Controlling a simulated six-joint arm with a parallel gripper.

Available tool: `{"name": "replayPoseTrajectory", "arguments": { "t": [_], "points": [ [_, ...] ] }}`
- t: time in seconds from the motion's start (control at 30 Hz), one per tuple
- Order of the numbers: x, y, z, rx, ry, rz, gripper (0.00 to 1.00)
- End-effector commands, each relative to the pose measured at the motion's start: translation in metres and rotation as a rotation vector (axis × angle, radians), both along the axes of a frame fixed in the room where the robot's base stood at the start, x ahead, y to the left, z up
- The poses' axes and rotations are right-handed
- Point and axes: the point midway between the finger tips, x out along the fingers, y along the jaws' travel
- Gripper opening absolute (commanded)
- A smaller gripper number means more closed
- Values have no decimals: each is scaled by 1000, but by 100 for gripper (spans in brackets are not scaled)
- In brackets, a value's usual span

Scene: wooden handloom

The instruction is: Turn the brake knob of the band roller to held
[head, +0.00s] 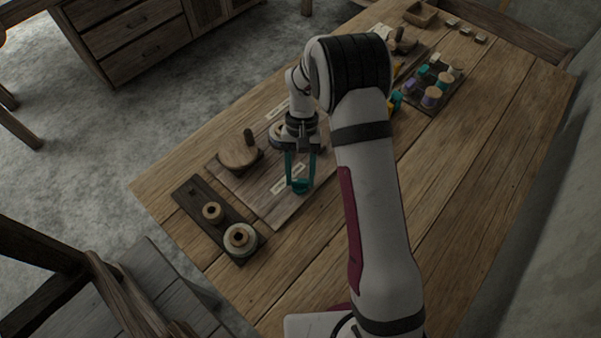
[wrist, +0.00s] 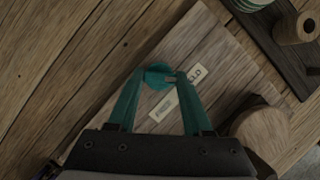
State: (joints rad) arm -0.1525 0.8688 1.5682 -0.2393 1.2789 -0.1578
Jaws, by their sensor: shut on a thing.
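The brake knob (wrist: 158,76) is a small teal round knob on a wooden board (wrist: 215,50). My gripper (wrist: 161,74) has its two teal fingers closed on the knob from both sides in the wrist view. A small greyish mark at the knob's right side points roughly toward a pale label (wrist: 192,76), of which only the end "LD" reads clearly. A second pale label (wrist: 163,108) lies just below the knob, too small to read. In the head view my gripper (head: 300,184) is down at the board's near part, and the fingers mostly hide the knob.
A round wooden piece with an upright peg (head: 240,152) stands left of my gripper. A dark tray (head: 188,192) with spools lies at the table's near left. Another dark tray (head: 418,106) with coloured spools is farther back. The table's right side (head: 490,110) is clear.

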Motion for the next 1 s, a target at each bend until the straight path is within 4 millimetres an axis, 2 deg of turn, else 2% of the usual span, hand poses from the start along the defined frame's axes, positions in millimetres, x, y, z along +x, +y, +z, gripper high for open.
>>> {"name": "replayPoseTrajectory", "arguments": {
  "t": [0.63, 0.67, 0.8, 0.83, 1.0],
  "points": [
    [-2, 1, 0, 0, 5, 48, 0],
    [-2, 1, 0, 0, 5, 48, 52],
    [-1, 1, 0, 0, 4, 48, 77],
    [-1, 1, 0, 0, 4, 48, 80],
    [-1, 0, 0, -1, 2, 48, 80]
  ]
}}
